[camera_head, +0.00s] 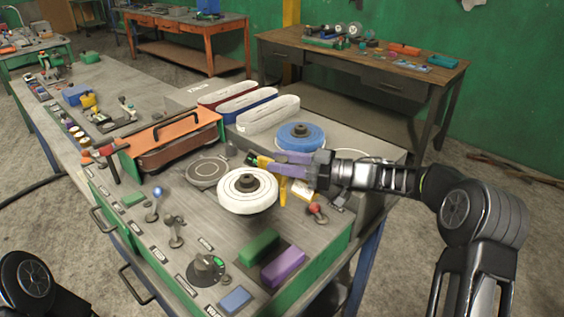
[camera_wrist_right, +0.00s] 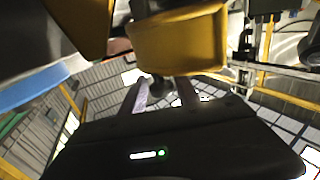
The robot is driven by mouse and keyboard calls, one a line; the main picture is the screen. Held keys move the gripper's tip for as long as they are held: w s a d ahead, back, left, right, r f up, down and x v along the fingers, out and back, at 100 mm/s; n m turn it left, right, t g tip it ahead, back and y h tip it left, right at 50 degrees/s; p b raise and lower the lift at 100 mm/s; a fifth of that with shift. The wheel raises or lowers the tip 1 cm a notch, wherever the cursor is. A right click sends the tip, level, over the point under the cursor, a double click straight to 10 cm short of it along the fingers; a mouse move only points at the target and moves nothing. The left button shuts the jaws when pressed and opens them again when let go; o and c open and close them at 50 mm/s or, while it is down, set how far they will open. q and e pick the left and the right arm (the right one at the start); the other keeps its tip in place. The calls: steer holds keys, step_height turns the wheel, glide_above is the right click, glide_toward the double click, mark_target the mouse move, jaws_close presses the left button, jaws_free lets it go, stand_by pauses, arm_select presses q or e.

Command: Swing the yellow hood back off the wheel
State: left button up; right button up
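The white wheel (camera_head: 235,203) with a dark hub lies flat on the grey machine top. Yellow parts, which look like the hood (camera_head: 284,190), show at the wheel's right and far edge, partly hidden behind my right gripper. In the right wrist view a large yellow curved piece (camera_wrist_right: 180,42) fills the top middle, close to the camera. My right gripper (camera_head: 274,161) points left beside the wheel's far right edge, at the yellow parts. Its lavender fingers stand apart; a dark round thing shows beyond them in the wrist view, and contact is unclear. My left gripper is out of view.
A blue wheel (camera_head: 300,130) stands just behind the right gripper. An orange guard (camera_head: 170,135) and a grey disc (camera_head: 207,172) are left of the white wheel.

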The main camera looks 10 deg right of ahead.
steer(key=shift+o, duration=1.3)
step_height(320, 180, up, 10)
steer(key=shift+r+b, duration=0.1)
steer(key=shift+b, duration=0.45)
steer(key=shift+c, duration=0.3)
